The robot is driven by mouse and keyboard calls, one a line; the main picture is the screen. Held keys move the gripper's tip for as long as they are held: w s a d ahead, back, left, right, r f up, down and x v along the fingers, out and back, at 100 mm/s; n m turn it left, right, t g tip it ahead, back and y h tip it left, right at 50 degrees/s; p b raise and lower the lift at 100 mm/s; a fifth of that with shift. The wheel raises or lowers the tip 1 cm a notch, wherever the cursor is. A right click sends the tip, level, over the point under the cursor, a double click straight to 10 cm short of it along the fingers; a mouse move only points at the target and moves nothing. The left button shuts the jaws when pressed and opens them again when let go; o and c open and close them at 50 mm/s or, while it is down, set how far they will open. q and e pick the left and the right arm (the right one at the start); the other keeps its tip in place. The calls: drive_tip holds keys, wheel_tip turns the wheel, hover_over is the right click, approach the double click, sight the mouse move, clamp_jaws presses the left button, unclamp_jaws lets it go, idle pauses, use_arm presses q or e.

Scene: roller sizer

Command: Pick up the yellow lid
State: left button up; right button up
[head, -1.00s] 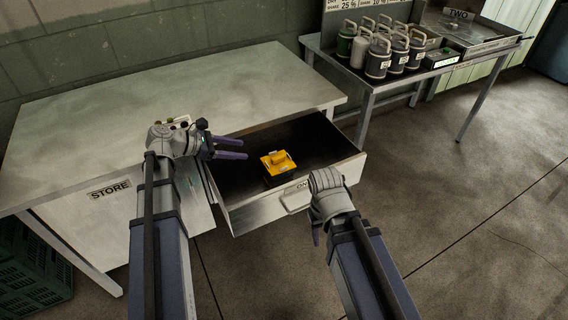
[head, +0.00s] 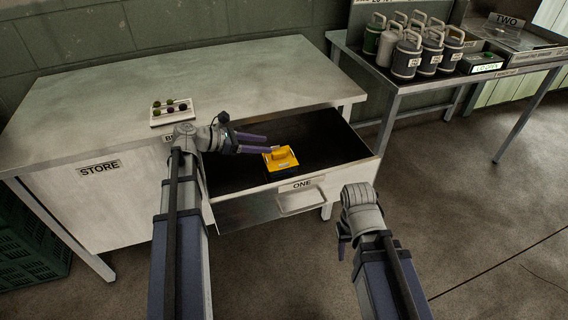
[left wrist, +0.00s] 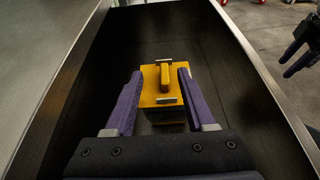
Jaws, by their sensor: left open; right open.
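The yellow lid (head: 281,158) has a raised handle and sits on top of a dark box inside the open drawer (head: 340,163). In the left wrist view the lid (left wrist: 164,84) lies ahead, between the two purple fingers in the picture. My left gripper (head: 269,143) is open and empty, over the drawer just left of the lid. Whether its fingers touch the lid cannot be told. My right gripper (head: 343,238) is in front of the drawer at the right, away from the lid; its fingers are partly hidden behind its wrist.
The drawer's front has a handle (head: 302,203) and a label ONE. The table top (head: 190,75) bears a small tray (head: 171,113) with dark round pieces. Several handled canisters (head: 407,58) stand on a second table at the right. Floor is clear at the right.

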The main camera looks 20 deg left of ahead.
sight(279, 152)
use_arm(q)
drive_tip(key=shift+d+f, duration=0.15)
drive_tip(key=shift+f, duration=0.15)
drive_tip(key=shift+w, duration=0.1)
drive_tip(key=shift+b+x, duration=0.5)
drive_tip(key=shift+x, duration=0.35)
drive_tip(key=shift+w+d+f, duration=0.15)
drive_tip(key=shift+d+f, duration=0.1)
drive_tip(key=shift+d, duration=0.05)
drive_tip(key=shift+d+f+b, duration=0.25)
drive_tip(key=shift+f+b, duration=0.1)
drive_tip(key=shift+b, duration=0.1)
drive_tip(key=b+x, duration=0.1)
drive_tip(key=x, duration=0.1)
drive_tip(key=b+x, duration=0.1)
drive_tip(key=x, duration=0.1)
drive_tip(key=shift+f, duration=0.45)
drive_tip(key=shift+d, duration=0.15)
clamp_jaws()
